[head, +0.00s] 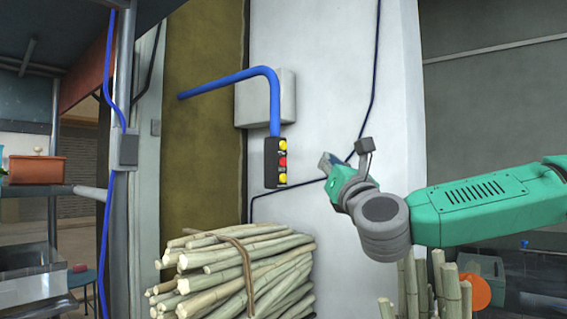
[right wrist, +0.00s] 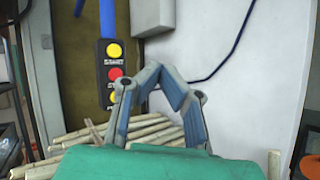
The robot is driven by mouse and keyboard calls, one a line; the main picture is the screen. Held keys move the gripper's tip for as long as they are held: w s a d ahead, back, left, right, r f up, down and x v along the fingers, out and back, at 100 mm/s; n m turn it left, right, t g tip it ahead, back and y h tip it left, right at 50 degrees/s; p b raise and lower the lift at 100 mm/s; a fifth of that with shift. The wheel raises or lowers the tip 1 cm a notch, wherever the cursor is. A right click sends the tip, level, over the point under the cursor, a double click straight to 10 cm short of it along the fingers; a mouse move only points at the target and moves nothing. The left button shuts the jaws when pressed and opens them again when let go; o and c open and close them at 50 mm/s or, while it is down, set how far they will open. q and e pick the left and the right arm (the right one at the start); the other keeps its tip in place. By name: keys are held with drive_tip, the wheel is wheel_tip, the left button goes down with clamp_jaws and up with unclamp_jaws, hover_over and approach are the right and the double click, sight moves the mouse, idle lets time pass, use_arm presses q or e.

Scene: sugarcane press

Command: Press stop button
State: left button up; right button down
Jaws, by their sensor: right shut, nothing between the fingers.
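A black control box (head: 270,164) hangs at the lower end of a blue pipe, in front of the white wall. It carries a red button (head: 282,161) between two yellow buttons. The box also shows at the upper left of the right wrist view, with the red button (right wrist: 115,73) in plain sight and the lower yellow one partly hidden by a finger. My right gripper (head: 327,163) is shut and empty, to the right of the box and apart from it in the picture. In the right wrist view its fingertips (right wrist: 163,72) meet, right of the red button. My left gripper is out of view.
More cane (head: 435,285) stands below my right arm. The white wall (head: 330,80) beside the buttons is clear except for a cable.

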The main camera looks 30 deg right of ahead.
sight(283, 162)
drive_tip(key=w+a+p, duration=0.2)
drive_tip(key=w+a, duration=0.1)
drive_tip(key=w, duration=0.5)
idle(0.4)
drive_tip(key=shift+d+f, duration=0.1)
drive_tip(key=shift+w+a, duration=0.1)
drive_tip(key=shift+a, duration=0.1)
idle(0.4)
drive_tip(key=shift+d, duration=0.15)
idle(0.4)
